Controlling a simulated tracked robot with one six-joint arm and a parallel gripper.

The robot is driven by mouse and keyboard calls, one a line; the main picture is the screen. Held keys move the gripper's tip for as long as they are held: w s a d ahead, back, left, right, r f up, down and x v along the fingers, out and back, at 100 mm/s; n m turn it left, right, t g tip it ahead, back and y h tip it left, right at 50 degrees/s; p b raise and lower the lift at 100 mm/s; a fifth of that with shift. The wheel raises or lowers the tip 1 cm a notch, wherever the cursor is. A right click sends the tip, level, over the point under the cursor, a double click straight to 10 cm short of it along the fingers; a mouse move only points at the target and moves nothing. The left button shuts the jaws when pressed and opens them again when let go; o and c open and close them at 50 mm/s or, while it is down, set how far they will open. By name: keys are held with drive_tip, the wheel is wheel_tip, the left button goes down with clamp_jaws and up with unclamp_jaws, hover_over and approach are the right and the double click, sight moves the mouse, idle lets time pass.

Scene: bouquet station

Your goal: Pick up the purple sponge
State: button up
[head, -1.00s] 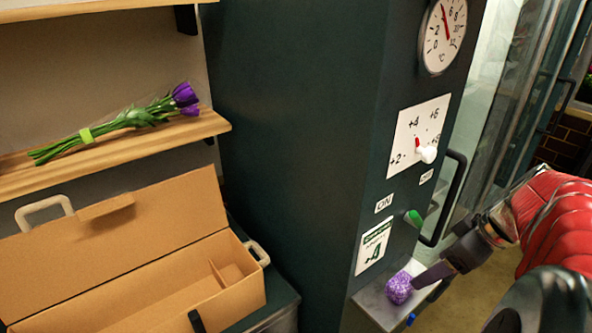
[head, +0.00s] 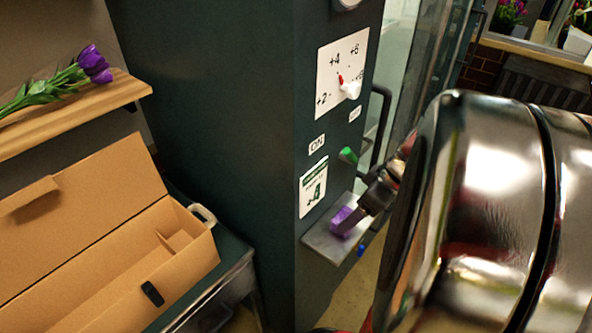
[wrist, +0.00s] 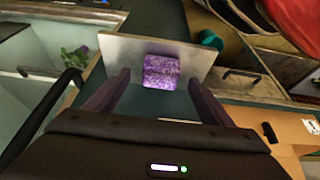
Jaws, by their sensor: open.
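The purple sponge (head: 347,221) lies on a small grey metal shelf (head: 318,238) on the side of the dark green cabinet. In the wrist view the speckled sponge (wrist: 161,72) sits ahead of my fingers, roughly centred between them. My gripper (head: 350,222) is at the shelf, close to the sponge in the head view. In the wrist view my gripper (wrist: 160,90) is open, with one finger on each side and a gap to the sponge. Whether a finger touches the sponge cannot be told.
The dark green cabinet (head: 240,120) carries a dial plate (head: 340,70), a green knob (head: 348,156) and a black door handle (head: 382,130). An open cardboard box (head: 90,215) stands at left, below a wooden shelf (head: 75,115) with purple tulips (head: 94,62).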

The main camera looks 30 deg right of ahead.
drive_tip(key=shift+x, duration=2.35)
drive_tip(key=shift+s, duration=0.1)
drive_tip(key=shift+c, duration=0.4)
drive_tip(key=c, duration=1)
